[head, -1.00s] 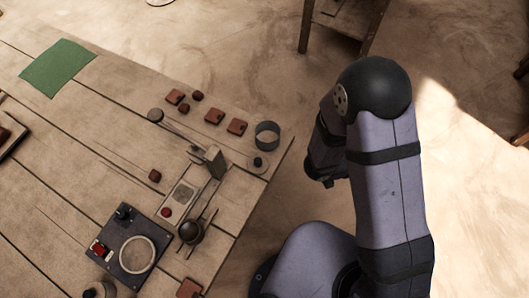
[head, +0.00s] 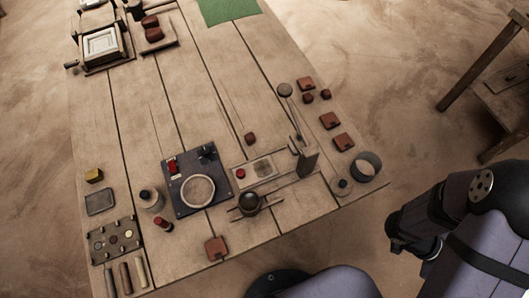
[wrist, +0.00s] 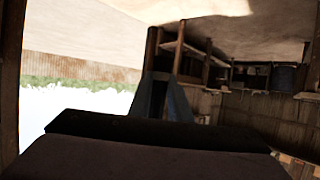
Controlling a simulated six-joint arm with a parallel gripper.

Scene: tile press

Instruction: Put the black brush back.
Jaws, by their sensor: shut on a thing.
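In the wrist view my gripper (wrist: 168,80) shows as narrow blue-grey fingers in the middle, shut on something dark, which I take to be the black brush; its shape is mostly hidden. In the head view my arm is folded at the far right, off the table's right edge, with its dark end pointing down and away from the camera. No black brush can be made out on the table (head: 210,90). A rack with several holes (head: 115,243) lies at the table's front left, with three short bars (head: 126,277) before it.
A dark panel with a pale ring (head: 197,191) and a press with a long lever (head: 306,158) stand mid-table. A framed box (head: 103,45) is at the back left. The table's middle is mostly clear.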

